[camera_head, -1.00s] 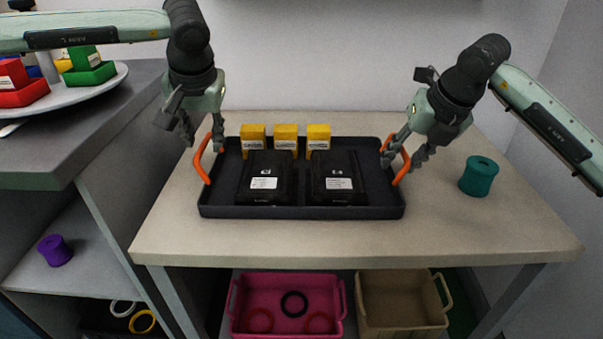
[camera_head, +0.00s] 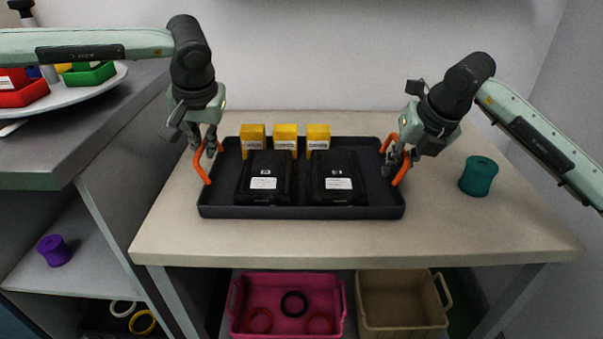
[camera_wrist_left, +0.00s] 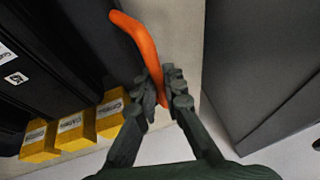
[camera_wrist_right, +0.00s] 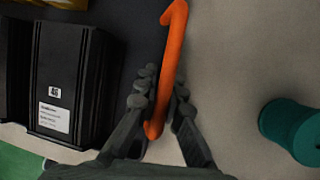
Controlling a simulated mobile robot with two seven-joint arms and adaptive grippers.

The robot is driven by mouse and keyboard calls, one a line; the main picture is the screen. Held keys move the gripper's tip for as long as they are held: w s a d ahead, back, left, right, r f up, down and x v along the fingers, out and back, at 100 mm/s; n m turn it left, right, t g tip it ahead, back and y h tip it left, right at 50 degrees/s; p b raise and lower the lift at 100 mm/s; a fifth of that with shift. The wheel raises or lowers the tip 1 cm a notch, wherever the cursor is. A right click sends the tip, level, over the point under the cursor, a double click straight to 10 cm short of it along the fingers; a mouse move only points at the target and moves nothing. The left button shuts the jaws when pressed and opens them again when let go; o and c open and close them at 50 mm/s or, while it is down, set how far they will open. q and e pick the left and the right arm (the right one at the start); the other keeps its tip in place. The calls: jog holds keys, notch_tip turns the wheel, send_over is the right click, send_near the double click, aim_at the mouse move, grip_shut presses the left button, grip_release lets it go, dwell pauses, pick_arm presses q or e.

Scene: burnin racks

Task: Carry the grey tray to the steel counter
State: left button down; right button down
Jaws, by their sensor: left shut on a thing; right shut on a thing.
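The grey tray (camera_head: 300,212) is dark and rests flat on a beige-topped table, with an orange handle at each end. It holds two black boxes (camera_head: 265,178) (camera_head: 339,178) and three yellow boxes (camera_head: 286,137) along its back edge. My left gripper (camera_head: 207,150) is shut on the left orange handle (camera_head: 200,170); this grip also shows in the left wrist view (camera_wrist_left: 166,92). My right gripper (camera_head: 395,160) is shut on the right orange handle (camera_head: 403,170); the right wrist view shows its fingers around the handle (camera_wrist_right: 168,75). I cannot identify the steel counter with certainty.
A teal spool (camera_head: 478,176) stands on the table right of the tray. Below the table are a pink bin (camera_head: 287,285) and a tan bin (camera_head: 400,310).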

pick_arm(q)
jog(key=shift+w+r, duration=0.1)
jog(key=shift+r, duration=0.2)
pick_arm(e)
jog(key=shift+w+r, duration=0.15)
jog(key=shift+r, duration=0.15)
